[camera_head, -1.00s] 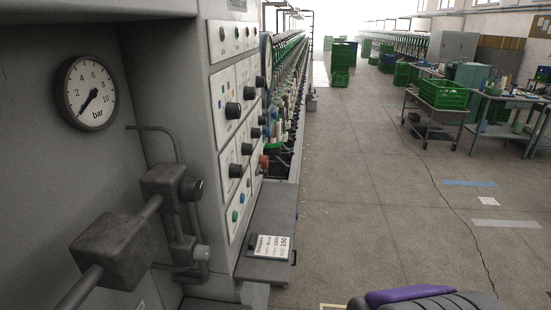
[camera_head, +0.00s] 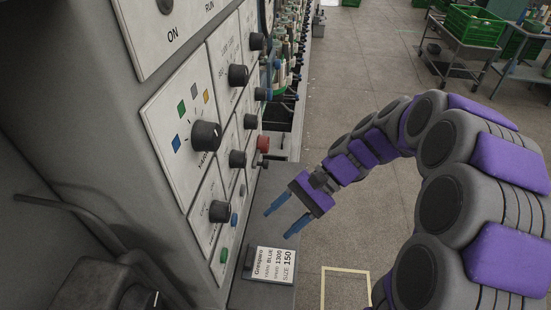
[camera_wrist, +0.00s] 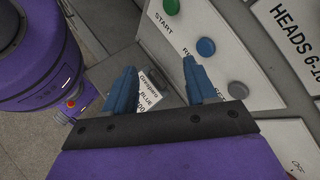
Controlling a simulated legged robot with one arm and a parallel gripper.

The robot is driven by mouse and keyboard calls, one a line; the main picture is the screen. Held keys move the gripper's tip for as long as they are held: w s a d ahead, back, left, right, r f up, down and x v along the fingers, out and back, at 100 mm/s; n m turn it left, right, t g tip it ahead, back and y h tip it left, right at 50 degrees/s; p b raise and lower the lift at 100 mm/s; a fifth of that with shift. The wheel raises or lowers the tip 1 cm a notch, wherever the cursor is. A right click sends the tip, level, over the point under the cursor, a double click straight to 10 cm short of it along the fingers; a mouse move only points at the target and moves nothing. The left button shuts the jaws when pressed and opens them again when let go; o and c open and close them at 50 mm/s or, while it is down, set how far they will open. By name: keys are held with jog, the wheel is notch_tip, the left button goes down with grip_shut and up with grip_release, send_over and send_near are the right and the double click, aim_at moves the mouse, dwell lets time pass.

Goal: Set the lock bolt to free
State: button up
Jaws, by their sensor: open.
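No part in view is legibly marked as the lock bolt, and I cannot tell which one it is. The panel face carries several black knobs, among them a large one (camera_head: 206,136) with coloured marks and a lower one (camera_head: 219,211). A red knob (camera_head: 263,144) sticks out at the panel's far edge. My gripper (camera_head: 279,224) is open and empty, right of the panel and above the shelf with the card. In the wrist view, its two blue fingers (camera_wrist: 157,75) are spread apart, with the card and panel behind them.
Green (camera_wrist: 171,6), blue (camera_wrist: 206,47) and grey (camera_wrist: 238,90) buttons lie near the fingers. A dark block (camera_head: 85,290) is at lower left. Open floor lies right; a cart with a green crate (camera_head: 474,26) stands beyond.

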jog(key=w+d+f+m+t+y+p, duration=0.3)
jog(key=w+d+f+m+t+y, duration=0.15)
jog(key=w+d, duration=0.45)
jog(key=w+d+f+m+t+y+p, duration=0.35)
jog(key=w+d+m, duration=0.25)
jog(key=w, duration=0.5)
jog(key=w+a+b, duration=0.2)
jog(key=w+a, duration=0.1)
jog(key=a, duration=1.3)
jog(key=shift+r+h+b, duration=0.3)
jog(key=shift+r+b, duration=0.1)
jog(key=shift+r, duration=0.05)
jog(key=shift+c, duration=0.4)
grip_shut()
